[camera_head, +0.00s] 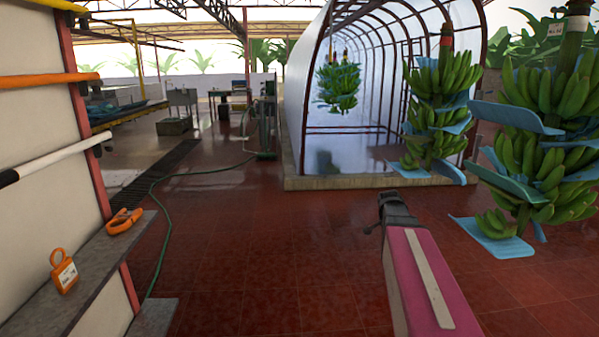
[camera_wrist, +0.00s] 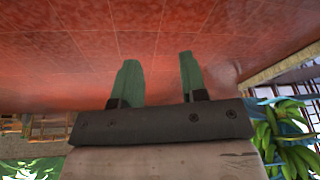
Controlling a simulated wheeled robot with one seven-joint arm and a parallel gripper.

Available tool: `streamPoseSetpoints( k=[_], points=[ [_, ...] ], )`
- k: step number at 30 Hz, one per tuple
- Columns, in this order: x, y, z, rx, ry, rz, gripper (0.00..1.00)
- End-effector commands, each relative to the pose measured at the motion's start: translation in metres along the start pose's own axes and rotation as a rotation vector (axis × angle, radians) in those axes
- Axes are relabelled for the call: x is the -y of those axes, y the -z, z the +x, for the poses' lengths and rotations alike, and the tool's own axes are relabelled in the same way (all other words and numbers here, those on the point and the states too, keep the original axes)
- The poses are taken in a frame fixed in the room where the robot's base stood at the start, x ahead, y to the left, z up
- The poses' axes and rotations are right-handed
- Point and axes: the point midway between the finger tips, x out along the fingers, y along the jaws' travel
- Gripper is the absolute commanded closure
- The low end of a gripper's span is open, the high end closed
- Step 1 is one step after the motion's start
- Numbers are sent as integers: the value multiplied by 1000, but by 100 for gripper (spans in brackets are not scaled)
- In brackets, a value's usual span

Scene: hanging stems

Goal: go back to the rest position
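My gripper (camera_wrist: 158,78) shows in the wrist view with its two green fingers apart. Nothing is between them, and red tiled floor lies beyond. In the head view my pink arm link rises from the bottom right of centre, with the dark end of my gripper (camera_head: 396,212) at its top. The fingers are hard to make out there. The gripper is over the open floor, left of the hanging banana stems and apart from them.
Banana stems (camera_head: 440,100) with blue sheets hang at the right; the nearest (camera_head: 550,150) is close to my arm. A shelf (camera_head: 80,270) at the left holds an orange tag (camera_head: 64,272) and an orange-handled tool (camera_head: 123,221). A green hose (camera_head: 165,225) crosses the floor. The middle floor (camera_head: 270,250) is clear.

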Motion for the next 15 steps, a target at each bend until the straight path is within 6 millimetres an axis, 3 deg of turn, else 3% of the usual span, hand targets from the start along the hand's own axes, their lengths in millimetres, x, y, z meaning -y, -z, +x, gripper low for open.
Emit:
streamPoseSetpoints(
  k=[1, 3, 9, 15],
  points=[
    [-10, -33, 8, 34, 1, -114, 61],
    [-18, -70, 18, 81, 11, -283, 61],
    [-50, -168, 39, 206, 65, -743, 61],
    [-75, -229, 48, 283, 129, -1057, 61]
  ],
)
